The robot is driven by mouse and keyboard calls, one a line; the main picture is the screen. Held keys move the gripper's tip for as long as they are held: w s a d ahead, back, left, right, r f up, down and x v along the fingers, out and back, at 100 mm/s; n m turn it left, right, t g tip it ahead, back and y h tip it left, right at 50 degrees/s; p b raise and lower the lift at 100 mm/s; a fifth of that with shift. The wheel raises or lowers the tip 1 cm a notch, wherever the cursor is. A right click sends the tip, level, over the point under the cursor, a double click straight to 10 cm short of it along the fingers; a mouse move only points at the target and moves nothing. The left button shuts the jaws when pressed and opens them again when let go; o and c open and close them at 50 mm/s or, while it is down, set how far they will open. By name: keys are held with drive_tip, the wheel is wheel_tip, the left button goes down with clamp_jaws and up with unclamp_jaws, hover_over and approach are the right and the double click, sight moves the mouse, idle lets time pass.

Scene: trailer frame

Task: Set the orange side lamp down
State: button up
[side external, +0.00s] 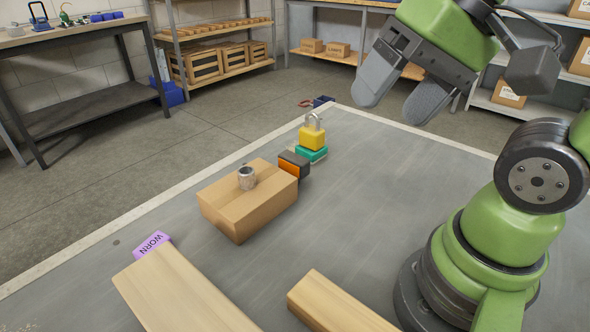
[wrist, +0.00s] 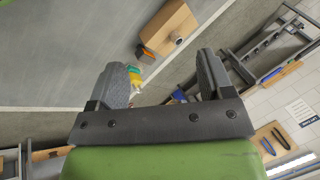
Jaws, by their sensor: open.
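The orange side lamp (side external: 289,168) has a dark housing and an orange face. It rests beside the back right end of a cardboard box (side external: 240,218), and I cannot tell whether they touch. The lamp also shows small in the wrist view (wrist: 146,54), next to the box (wrist: 166,28). My gripper (side external: 394,108) is open and empty, high above the grey table and to the right of the lamp. In the wrist view, its two fingers (wrist: 163,64) are spread wide with nothing held between them.
A metal cylinder (side external: 247,178) stands on the box. Wooden beams (side external: 180,292) and a purple "WORN" tag (side external: 152,245) lie in front. The table (side external: 375,190) is clear right of the lamp.

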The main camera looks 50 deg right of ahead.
wheel_tip(320, 180, down, 4)
drive_tip(key=w+a+m+g+y, duration=0.1)
drive_tip(key=w+m+g+y, duration=0.1)
drive_tip(key=m+g+y, duration=0.3)
drive_tip(key=m+t+y, duration=0.2)
drive_tip(key=m+t, duration=1.5)
drive_tip(key=m, duration=1.7)
approach(306, 171)
drive_tip(key=a+r, duration=0.6)
drive_tip(key=r, duration=0.1)
drive_tip(key=d+f+m+h, duration=0.1)
drive_tip(key=m+h, duration=0.1)
drive_tip(key=s+d+f+m+h, duration=0.1)
drive_tip(key=f+m+h, duration=0.1)
drive_tip(key=d+f+m+t+h, duration=0.1)
drive_tip(key=f+m+h, duration=0.1)
drive_tip(key=shift+s+f+m, duration=0.2)
drive_tip(key=shift+f+m, duration=0.05)
drive_tip(key=shift+m, duration=0.05)
drive_tip(key=x, duration=0.9)
drive_tip(key=shift+w+f, duration=0.2)
drive_tip(key=shift+w, duration=0.2)
